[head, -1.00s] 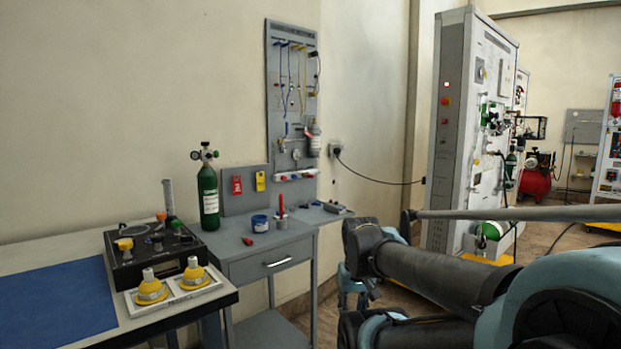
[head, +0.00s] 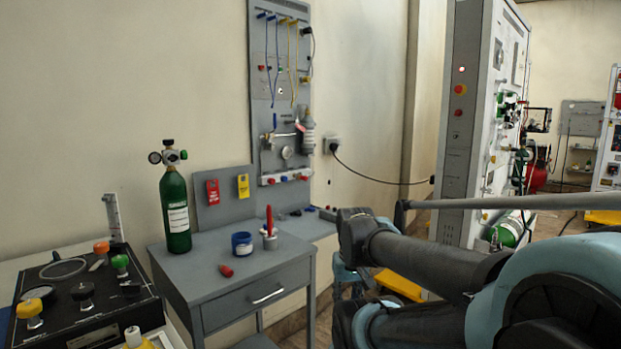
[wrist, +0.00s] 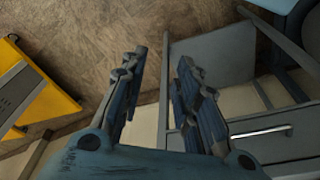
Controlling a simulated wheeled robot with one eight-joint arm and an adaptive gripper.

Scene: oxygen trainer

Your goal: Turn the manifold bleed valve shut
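A tall grey wall panel (head: 262,75) stands behind the grey workbench in the head view. It carries a small round gauge (head: 286,153), pipe fittings and a pale manifold bar with red and blue knobs (head: 285,178) at its bottom. I cannot tell which of these small parts is the bleed valve, or how its handle is turned. My gripper (wrist: 162,60) is in the wrist view, its two fingers apart with nothing between them. It points down over the floor beside the workbench, away from the panel. The head view shows my arm but not clearly its fingertips.
The grey workbench (head: 215,290) holds a green oxygen cylinder (head: 175,212), a blue jar (head: 242,243) and a red-handled tool (head: 269,222). A black test box (head: 85,290) is at lower left. A tall cabinet (head: 468,110) stands right of the panel. A black cable (head: 375,178) runs between them.

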